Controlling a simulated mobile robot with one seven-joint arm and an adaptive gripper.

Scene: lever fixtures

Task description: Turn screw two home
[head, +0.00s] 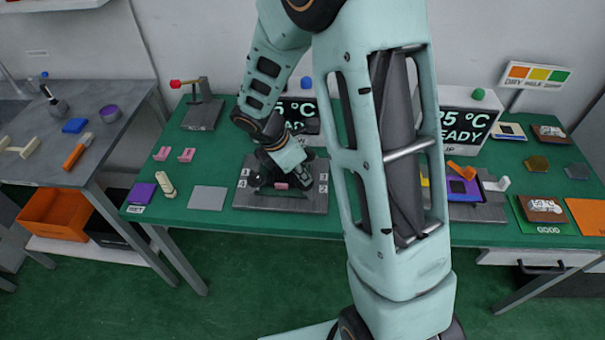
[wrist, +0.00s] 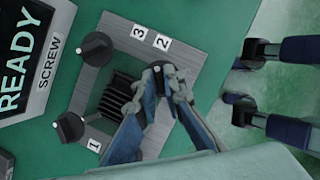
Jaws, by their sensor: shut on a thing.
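The grey screw plate (head: 240,203) lies on the green bench; it also shows in the wrist view (wrist: 187,62), with number labels at its edges. In the wrist view, my gripper (wrist: 160,82) is shut on a dark screw knob (wrist: 157,66), screw two, near the label 2 (wrist: 163,42). The fingers hide much of this knob. Another black knob (wrist: 97,48) stands towards label 3, and one (wrist: 69,127) stands near label 1. A dark ribbed block (wrist: 122,95) sits between them. In the head view, my gripper (head: 283,176) is low over the plate.
A display (wrist: 22,62) reading READY stands beside the plate, with SCREW on its edge. In the head view, a grey square (head: 208,198) and a purple block (head: 142,192) lie left of the plate. A red-tipped lever fixture (head: 202,113) stands at the back left.

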